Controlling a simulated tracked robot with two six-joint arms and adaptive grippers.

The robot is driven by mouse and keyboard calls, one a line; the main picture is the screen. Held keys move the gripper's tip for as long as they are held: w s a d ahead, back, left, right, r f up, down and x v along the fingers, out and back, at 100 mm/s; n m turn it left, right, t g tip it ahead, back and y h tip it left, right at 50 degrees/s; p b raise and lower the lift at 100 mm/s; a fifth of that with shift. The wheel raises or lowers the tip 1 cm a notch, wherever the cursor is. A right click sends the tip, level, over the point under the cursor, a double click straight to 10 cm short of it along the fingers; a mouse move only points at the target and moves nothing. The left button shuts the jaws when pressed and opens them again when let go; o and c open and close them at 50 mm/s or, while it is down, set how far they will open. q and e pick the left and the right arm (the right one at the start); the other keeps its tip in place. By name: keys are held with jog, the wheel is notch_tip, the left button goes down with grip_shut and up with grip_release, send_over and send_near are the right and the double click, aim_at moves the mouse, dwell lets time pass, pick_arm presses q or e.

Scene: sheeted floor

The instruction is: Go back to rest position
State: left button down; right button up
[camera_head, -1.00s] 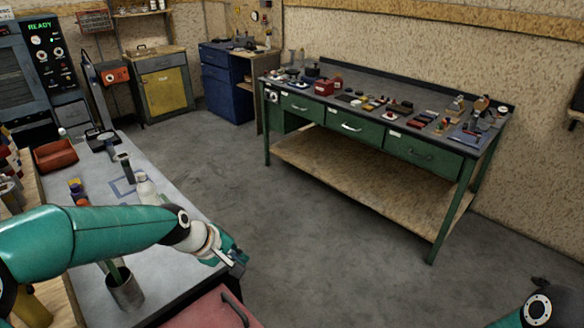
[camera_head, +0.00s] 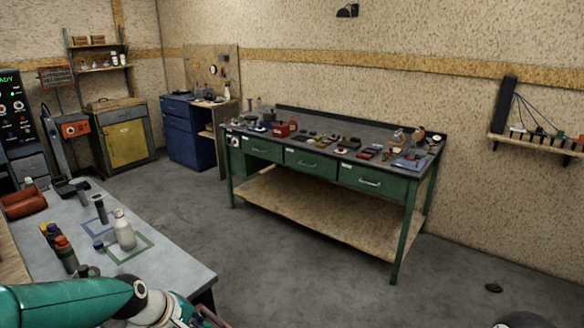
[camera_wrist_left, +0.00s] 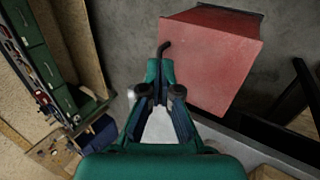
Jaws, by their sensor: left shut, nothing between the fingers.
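My left arm enters at the lower left of the head view, with the left gripper (camera_head: 200,318) at the bottom edge, partly cut off. In the left wrist view the left gripper (camera_wrist_left: 160,88) is shut with nothing between its fingers.
A green workbench (camera_head: 320,165) with small parts stands beyond. Open floor (camera_head: 270,255) lies between them. A dark object (camera_head: 494,288) lies on the floor at right.

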pick_arm(q)
jog(key=s+d+f+m+g, duration=0.2)
jog(key=s+d+f+m, duration=0.1)
jog(key=s+f, duration=0.8)
jog(key=s+d+f+m+g, duration=0.2)
jog(key=s+d+f+m, duration=0.2)
jog(key=s+f, duration=0.7)
notch_tip(320, 180, down, 4)
jog(key=shift+s+d+f+m, duration=0.15)
jog(key=shift+s+d+m, duration=0.2)
jog(key=shift+m, duration=0.45)
